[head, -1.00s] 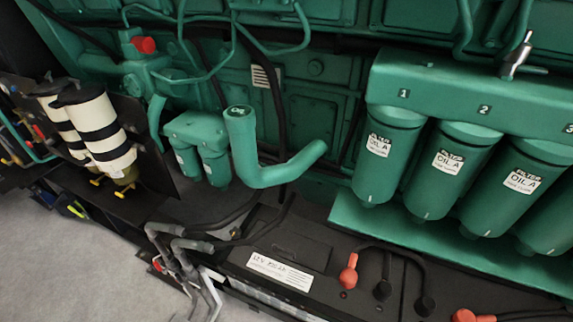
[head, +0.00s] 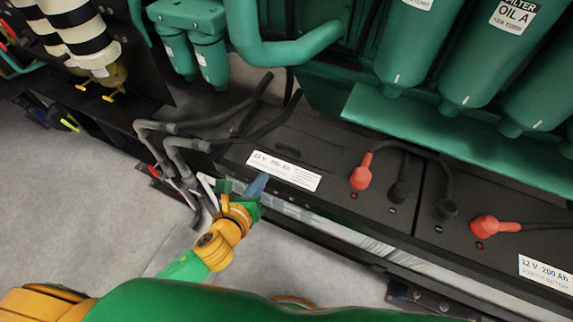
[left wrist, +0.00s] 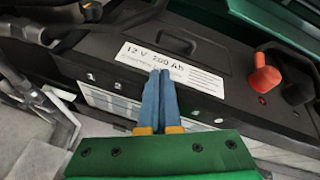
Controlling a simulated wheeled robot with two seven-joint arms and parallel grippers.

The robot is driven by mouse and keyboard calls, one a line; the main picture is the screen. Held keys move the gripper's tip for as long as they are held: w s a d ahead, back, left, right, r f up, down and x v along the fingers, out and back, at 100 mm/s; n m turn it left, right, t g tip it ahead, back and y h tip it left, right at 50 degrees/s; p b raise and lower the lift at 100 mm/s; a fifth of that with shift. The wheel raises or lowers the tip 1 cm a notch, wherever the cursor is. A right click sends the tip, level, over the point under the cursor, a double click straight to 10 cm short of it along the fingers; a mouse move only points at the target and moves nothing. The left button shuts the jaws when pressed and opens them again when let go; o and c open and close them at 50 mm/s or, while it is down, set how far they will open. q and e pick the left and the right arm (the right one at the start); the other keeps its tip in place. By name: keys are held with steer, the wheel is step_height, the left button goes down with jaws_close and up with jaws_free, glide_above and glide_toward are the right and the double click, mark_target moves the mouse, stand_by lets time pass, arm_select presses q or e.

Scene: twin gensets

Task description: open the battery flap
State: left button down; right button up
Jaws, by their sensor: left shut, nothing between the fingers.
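The black battery (head: 330,205) lies along the engine's foot, with a white 12 V 200 Ah label (head: 284,171) near its front edge. A flush rectangular black panel (head: 307,150) with a small dark recess is behind the label; it looks like the flap and lies flat. It also shows in the left wrist view (left wrist: 185,22). My left gripper (head: 258,184) is shut and empty, its blue fingers at the battery's front edge. In the left wrist view the fingertips (left wrist: 160,74) overlap the label; contact cannot be told. My right gripper is out of view.
Red (head: 360,172) and black (head: 399,188) terminal caps with cables stand right of the panel. Grey pipes (head: 180,150) rise left of the battery. Green oil filters (head: 470,60) overhang behind. The grey floor (head: 90,200) in front is clear.

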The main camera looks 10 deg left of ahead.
mark_target(286, 163)
arm_select(q)
steer(key=w+d+f+m, duration=0.1)
steer(key=w+m, duration=0.1)
steer(key=w, duration=0.1)
steer(key=w+d+f+m+h+b, duration=0.1)
steer(key=w+d+m, duration=0.1)
steer(key=w, duration=0.1)
steer(key=w+d+f+m+b, duration=0.1)
steer(key=w+d, duration=0.1)
steer(key=w, duration=0.1)
steer(key=shift+w+m+h, duration=0.15)
steer(key=shift+m+h, duration=0.25)
steer(key=shift+r, duration=0.1)
